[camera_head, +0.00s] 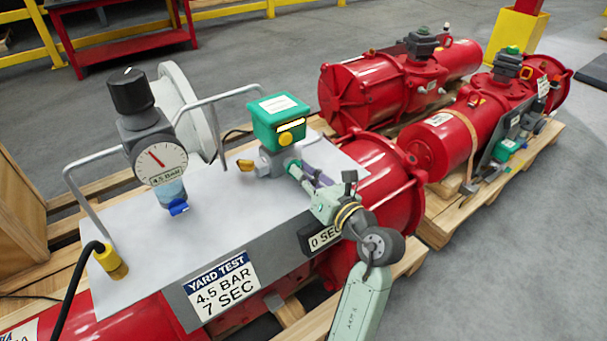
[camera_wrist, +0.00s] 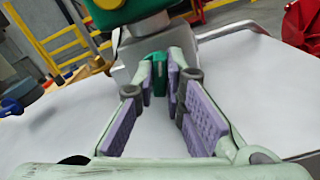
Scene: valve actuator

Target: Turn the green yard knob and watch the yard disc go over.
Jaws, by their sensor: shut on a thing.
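The green knob (camera_head: 292,166) sticks out from the grey block under a green-topped valve box (camera_head: 277,122). My gripper (camera_head: 300,170) comes in from the right and is shut on the knob. In the wrist view the purple finger pads of my gripper (camera_wrist: 163,78) stand on both sides of the green knob (camera_wrist: 155,70), and they hide part of it. The green box has a window with a yellow bar and a round yellow part (camera_head: 285,139) on its front. I cannot tell for certain which part is the yard disc.
A gauge (camera_head: 160,162) reading near 4.5 bar, with a black regulator cap, stands left on the grey plate (camera_head: 225,220). A bent metal rail and a pale wheel (camera_head: 185,95) stand behind it. Red actuators (camera_head: 345,90) lie on pallets at the back right.

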